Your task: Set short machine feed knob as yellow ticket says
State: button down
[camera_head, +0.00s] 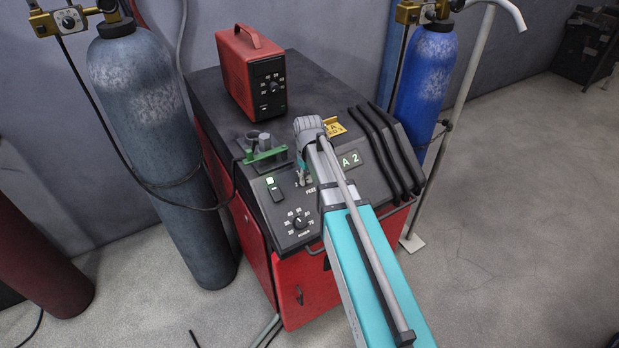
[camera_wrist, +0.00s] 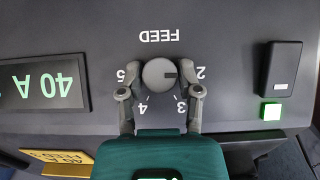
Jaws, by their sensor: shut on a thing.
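The feed knob (camera_wrist: 160,74) is a round grey knob on a dark sloping panel, above numbers 2 to 5 in the wrist view. Its dark pointer mark faces the 2. The FEED lettering appears upside down there. My gripper (camera_wrist: 160,82) has one finger on each side of the knob and is shut on it. In the head view my gripper (camera_head: 304,180) reaches the panel of the red machine (camera_head: 312,278) and hides most of the knob. A yellow ticket (camera_head: 335,128) sits at the panel's upper edge; it also shows in the wrist view (camera_wrist: 62,158), its text unreadable.
A lit display (camera_wrist: 42,84) reads 40 A. A power dial (camera_head: 298,222) and a lit switch (camera_head: 274,188) are left of my gripper. Gas cylinders (camera_head: 150,130) flank the machine.

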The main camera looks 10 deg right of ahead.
jog(key=shift+d+m, duration=0.1)
jog(key=shift+m, duration=0.2)
jog(key=m+y+b, duration=0.1)
jog(key=m+y, duration=0.2)
jog(key=m, duration=0.1)
jog(key=shift+d+f+y, duration=0.1)
jog(key=shift+f+y, duration=0.05)
jog(key=shift+y, duration=0.15)
jog(key=m+y+b, duration=0.1)
jog(key=m+y, duration=0.1)
jog(key=m, duration=0.1)
jog(key=shift+b, duration=0.3)
jog(key=shift+m+t+y+b, duration=0.4)
jog(key=shift+m+y+b, duration=0.15)
jog(key=shift+m+y, duration=0.35)
